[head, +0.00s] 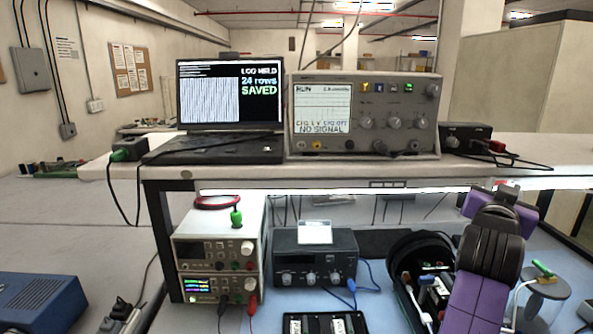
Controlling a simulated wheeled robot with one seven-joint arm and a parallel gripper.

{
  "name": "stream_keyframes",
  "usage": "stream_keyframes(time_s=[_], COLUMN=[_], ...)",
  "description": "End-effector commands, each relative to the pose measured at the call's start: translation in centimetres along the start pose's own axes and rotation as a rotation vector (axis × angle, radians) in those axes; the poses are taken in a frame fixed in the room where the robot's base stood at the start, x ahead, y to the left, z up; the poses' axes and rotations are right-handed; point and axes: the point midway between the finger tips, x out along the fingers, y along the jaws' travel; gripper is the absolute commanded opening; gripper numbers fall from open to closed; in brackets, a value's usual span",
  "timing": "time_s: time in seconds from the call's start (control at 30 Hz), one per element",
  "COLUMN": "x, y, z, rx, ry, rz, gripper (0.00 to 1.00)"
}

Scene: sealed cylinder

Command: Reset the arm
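My purple and black arm (490,250) rises from the bottom right, folded up in front of the bench shelf. Its end is out of sight, so I do not see my gripper or anything in it. A clear cylinder with a grey top (548,288) stands right of the arm on the blue bench mat. A green-tipped connector and a white cable lie over its top. The arm hides part of the area left of the cylinder.
A round black case (405,262) with small parts lies just left of the arm. Stacked power supplies (215,252), a dark meter box (312,262) and a black tray (290,302) occupy the bench. The shelf above holds a laptop (230,95) reading "SAVED" and an oscilloscope (362,115) reading "NO SIGNAL".

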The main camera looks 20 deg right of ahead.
Motion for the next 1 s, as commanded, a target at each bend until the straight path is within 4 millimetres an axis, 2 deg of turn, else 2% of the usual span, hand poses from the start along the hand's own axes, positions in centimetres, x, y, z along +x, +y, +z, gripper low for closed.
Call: stream_keyframes(time_s=[0.27, 0.5, 0.77, 1.0], x=[-6.7, -14.6, -24.1, -32.7], y=[-3.7, -5.5, -4.6, -1.5], z=[2.1, 6.3, 11.5, 15.5], rx=[-0.185, -0.267, -0.281, -0.244], ry=[0.232, 0.333, 0.344, 0.269], rz=[-0.264, -0.500, -0.732, -0.893], gripper=[0.33, 0.33, 0.33, 0.33])
